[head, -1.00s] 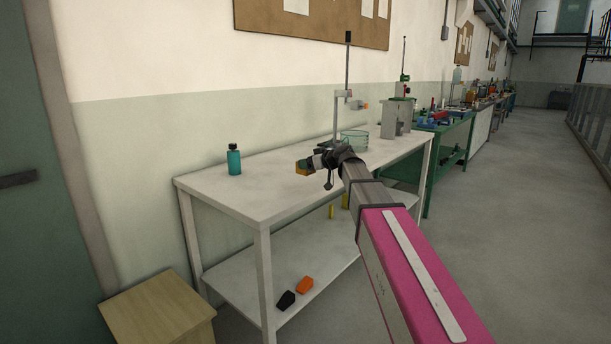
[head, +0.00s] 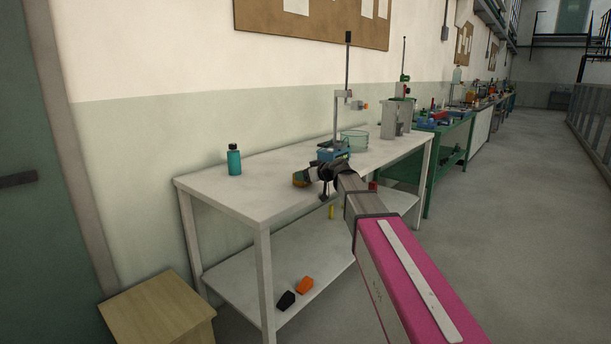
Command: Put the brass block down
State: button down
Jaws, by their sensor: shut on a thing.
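The brass block (head: 299,180) shows as a small golden-brown piece at the left tip of my gripper (head: 306,176). My gripper is shut on it, over the right part of the white table (head: 235,194). The block is low, close to the tabletop; I cannot tell whether it touches. The fingers and wrist hide part of the block.
A teal bottle (head: 234,160) stands at the table's left. A stand (head: 337,115) with a blue base (head: 333,154) and a glass dish (head: 355,140) are behind my gripper. The tabletop's left front is clear.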

jog(key=shift+c, duration=1)
grip_release()
jog(key=v, duration=1.2)
jog(key=s+d+f+m+g+h, duration=0.1)
jog(key=s+f+m+h, duration=0.15)
jog(key=f, duration=0.45)
jog(key=s+d+f+m+g+h, duration=0.15)
jog(key=s+f, duration=0.25)
jog(key=f, duration=0.4)
jog(key=s+d+f+m+g+h, duration=0.3)
jog(key=s+d+f, duration=0.3)
jog(key=s+f, duration=0.4)
jog(key=s+d+f+m+g+h, duration=0.3)
jog(key=s+d+f, duration=0.3)
jog(key=s+f, duration=0.4)
notch_tip(320, 180, down, 2)
jog(key=shift+s+f+h, duration=0.1)
jog(key=shift+s+h, duration=0.15)
jog(key=shift+h, duration=0.55)
jog(key=shift+g, duration=0.25)
